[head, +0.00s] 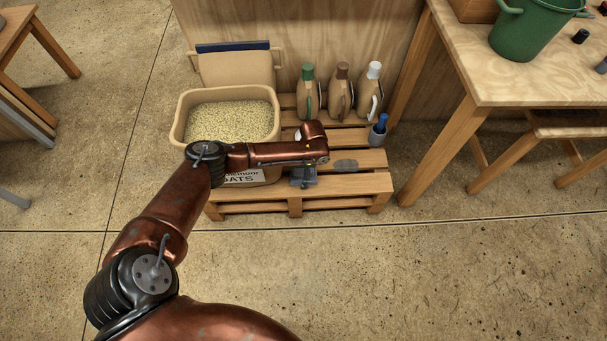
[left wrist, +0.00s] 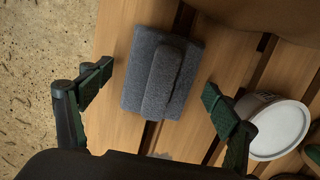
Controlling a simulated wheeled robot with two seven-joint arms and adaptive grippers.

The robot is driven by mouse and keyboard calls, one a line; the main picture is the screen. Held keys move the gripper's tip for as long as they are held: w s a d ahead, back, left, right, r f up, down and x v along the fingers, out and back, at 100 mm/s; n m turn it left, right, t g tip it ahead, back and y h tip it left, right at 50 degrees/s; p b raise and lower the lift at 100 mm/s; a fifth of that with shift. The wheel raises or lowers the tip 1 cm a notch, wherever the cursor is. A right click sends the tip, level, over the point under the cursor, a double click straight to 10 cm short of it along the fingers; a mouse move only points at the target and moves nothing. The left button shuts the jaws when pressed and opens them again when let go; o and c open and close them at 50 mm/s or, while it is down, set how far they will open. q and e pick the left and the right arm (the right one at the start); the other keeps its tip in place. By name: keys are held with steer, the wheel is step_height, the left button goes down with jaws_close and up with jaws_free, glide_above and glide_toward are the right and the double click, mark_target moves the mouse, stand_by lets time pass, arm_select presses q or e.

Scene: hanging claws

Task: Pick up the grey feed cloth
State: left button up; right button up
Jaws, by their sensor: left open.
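The grey feed cloth (head: 302,180) lies folded on the front part of a low wooden pallet, partly hidden by my left arm in the head view. In the left wrist view the cloth (left wrist: 147,75) is a dark grey folded block with a raised strip on top. My left gripper (head: 307,168) is above it, pointing down. In the left wrist view the open fingers (left wrist: 158,82) stand on either side of the cloth, with a gap visible on both sides. My right gripper is not in view.
An oats tub (head: 183,113) stands on the pallet (head: 350,186), left of the cloth. Several jugs (head: 340,92) stand at the back, and a cup with a blue-handled tool (head: 378,134) at the right. A white-topped round container (left wrist: 281,131) is near the right finger. A table (head: 480,85) stands right.

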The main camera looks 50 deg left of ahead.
arm_select(q)
steer(key=shift+c, duration=0.5)
steer(key=c, duration=1.2)
steer(key=shift+o, duration=0.2)
steer(key=shift+r, duration=0.1)
steer(key=shift+r, duration=0.5)
step_height(320, 180, up, 3)
steer(key=shift+w+r+p, duration=0.1)
steer(key=shift+p, duration=0.95)
step_height(320, 180, up, 14)
steer(key=p, duration=0.7)
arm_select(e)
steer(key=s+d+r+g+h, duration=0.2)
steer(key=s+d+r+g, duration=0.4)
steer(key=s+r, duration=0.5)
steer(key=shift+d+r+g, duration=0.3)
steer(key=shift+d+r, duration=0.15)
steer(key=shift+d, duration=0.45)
